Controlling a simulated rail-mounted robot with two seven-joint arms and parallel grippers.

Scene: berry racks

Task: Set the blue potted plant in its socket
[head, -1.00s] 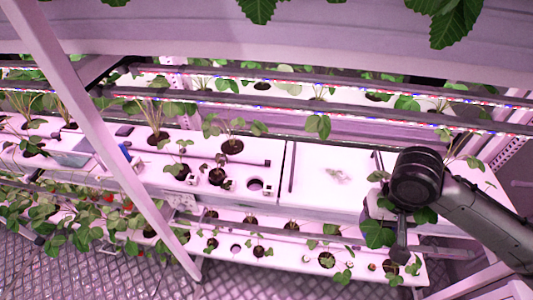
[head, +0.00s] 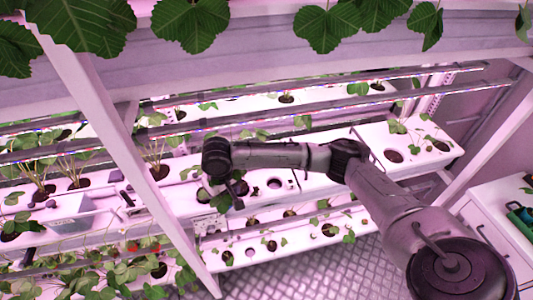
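My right arm reaches in from the lower right and across the middle shelf. Its gripper (head: 222,201) is over the front of the shelf, beside small green leaves. Its fingers are dark and small, partly hidden by the wrist and leaves, so I cannot tell whether they are open or shut or hold anything. An empty round socket (head: 275,183) shows in the white shelf top, to the right of the gripper. I cannot make out a blue pot among the plants. My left gripper is not in view.
Slanted white rack posts (head: 130,150) stand left of the gripper. Light bars (head: 330,117) run above the shelf. A lower shelf (head: 262,250) holds small plants in holes. A white cabinet (head: 490,215) stands at the right with a green-teal item (head: 524,217) on it.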

